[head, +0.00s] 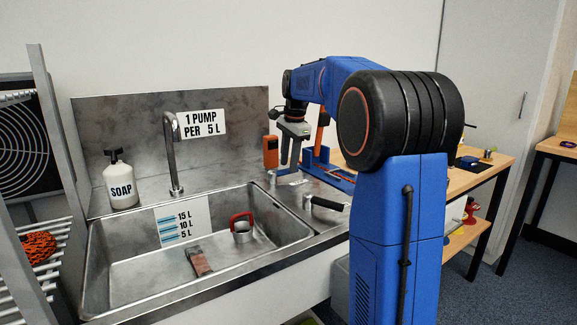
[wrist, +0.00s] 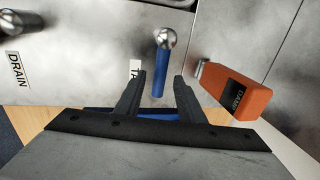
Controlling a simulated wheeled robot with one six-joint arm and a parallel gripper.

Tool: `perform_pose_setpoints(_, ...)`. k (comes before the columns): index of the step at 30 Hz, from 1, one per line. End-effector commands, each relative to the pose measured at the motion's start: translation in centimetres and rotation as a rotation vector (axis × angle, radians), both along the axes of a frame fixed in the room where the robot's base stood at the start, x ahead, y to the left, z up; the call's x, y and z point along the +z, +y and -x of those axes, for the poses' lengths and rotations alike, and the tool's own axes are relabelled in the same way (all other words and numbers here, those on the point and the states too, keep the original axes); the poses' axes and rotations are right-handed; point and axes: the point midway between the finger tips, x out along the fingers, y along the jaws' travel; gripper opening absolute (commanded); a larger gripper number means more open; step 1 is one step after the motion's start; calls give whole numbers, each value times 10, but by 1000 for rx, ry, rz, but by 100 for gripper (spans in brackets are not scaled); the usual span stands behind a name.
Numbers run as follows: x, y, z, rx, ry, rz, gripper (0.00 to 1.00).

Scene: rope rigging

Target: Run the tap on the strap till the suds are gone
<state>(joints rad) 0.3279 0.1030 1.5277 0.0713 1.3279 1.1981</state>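The strap (head: 200,262), a short reddish-brown piece with a greyer end, lies on the sink floor. I cannot make out suds on it. The tap spout (head: 172,150) rises behind the sink; no water stream shows. The tap lever (wrist: 159,70), blue with a silver ball, stands by a partly hidden label starting "TA" (wrist: 135,70). My gripper (head: 290,166) points down over the counter right of the sink. In the wrist view its fingers (wrist: 160,78) are open and empty, with the lever showing between them. I cannot tell how far below them it is.
A soap bottle (head: 121,182) is at the back left. The black-handled drain lever (head: 326,203) and an orange damp meter (wrist: 238,96) flank the tap lever.

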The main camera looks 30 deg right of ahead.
Motion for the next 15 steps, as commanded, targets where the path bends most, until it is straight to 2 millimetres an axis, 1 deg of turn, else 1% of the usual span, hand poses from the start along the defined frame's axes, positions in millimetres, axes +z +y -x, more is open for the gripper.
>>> perform_pose_setpoints(1,-5,0,-1,0,1,0,36)
perform_pose_setpoints(6,-15,0,-3,0,0,0,36)
perform_pose_setpoints(15,-17,0,-3,0,0,0,36)
